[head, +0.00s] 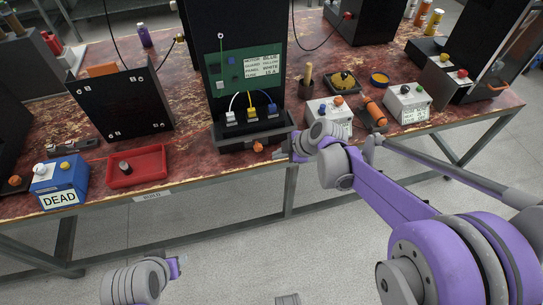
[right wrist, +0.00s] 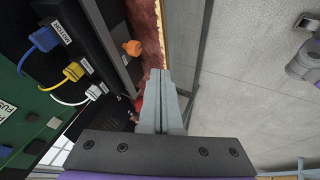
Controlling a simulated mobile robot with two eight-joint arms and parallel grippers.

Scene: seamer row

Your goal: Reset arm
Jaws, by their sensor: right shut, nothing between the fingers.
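My right gripper (head: 285,153) is at the front edge of the workbench, just right of a small orange knob (head: 258,147). In the right wrist view the two grey fingers of this gripper (right wrist: 158,75) lie together with nothing between them. The orange knob (right wrist: 132,48) shows beside the fingertips, apart from them. My right arm reaches in from the right. My left arm shows at the bottom left, in front of the bench, with its end (head: 173,267) over the floor. Its fingers are too small and turned away to tell their state.
A black panel with a green board (head: 232,75) and blue, yellow and white plugs stands behind the right gripper. A red tray (head: 137,168) and a blue box marked DEAD (head: 60,186) sit left. White boxes (head: 408,104) stand right.

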